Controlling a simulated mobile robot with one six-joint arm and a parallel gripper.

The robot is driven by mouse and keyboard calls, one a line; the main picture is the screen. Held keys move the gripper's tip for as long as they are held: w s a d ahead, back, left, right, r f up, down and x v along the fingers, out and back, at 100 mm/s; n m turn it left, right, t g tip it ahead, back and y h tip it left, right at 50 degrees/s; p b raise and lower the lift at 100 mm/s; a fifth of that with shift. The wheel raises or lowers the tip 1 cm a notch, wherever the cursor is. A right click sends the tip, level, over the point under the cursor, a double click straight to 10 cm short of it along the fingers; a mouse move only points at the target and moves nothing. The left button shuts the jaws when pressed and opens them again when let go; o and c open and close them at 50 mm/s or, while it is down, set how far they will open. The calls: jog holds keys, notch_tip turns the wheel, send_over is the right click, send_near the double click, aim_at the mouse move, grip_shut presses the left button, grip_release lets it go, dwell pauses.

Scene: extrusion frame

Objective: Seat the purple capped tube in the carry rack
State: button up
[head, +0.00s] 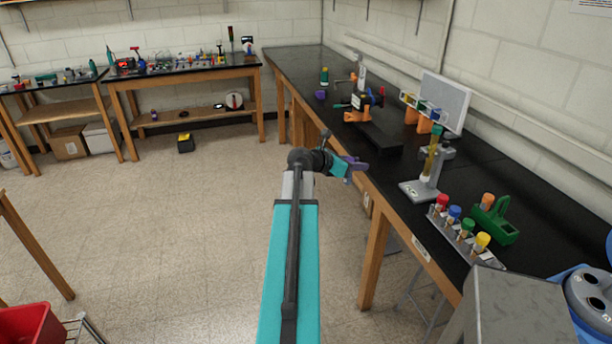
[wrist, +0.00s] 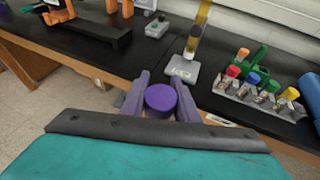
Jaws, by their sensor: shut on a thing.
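My gripper (head: 354,168) is out in front of the long black bench's near edge, above the floor side. In the wrist view its two mauve fingers (wrist: 161,88) are shut on the purple capped tube (wrist: 160,97). Only the round purple cap shows clearly; the tube's body is hidden beneath it. A green rack with a raised handle (head: 495,222), apparently the carry rack, stands on the bench to the right. It also shows in the wrist view (wrist: 260,58). An orange cap (head: 487,201) shows at its back; I cannot tell whether that tube sits in it.
A grey rack (head: 455,240) with red, blue, green and yellow capped tubes stands at the bench edge before the green rack. A grey stand (head: 420,190) holds a tall yellowish tube. A black-and-orange device (head: 365,110) stands farther back.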

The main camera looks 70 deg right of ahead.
jog(key=w+d+n+t+h+b, duration=0.1)
jog(key=w+d+n+t+b, duration=0.1)
jog(key=w, duration=1.4)
jog(key=shift+w+d+n+t+h, duration=0.2)
jog(key=shift+d+n+t+h, duration=0.25)
jog(key=shift+n+t, duration=0.65)
jog(key=shift+f, duration=0.1)
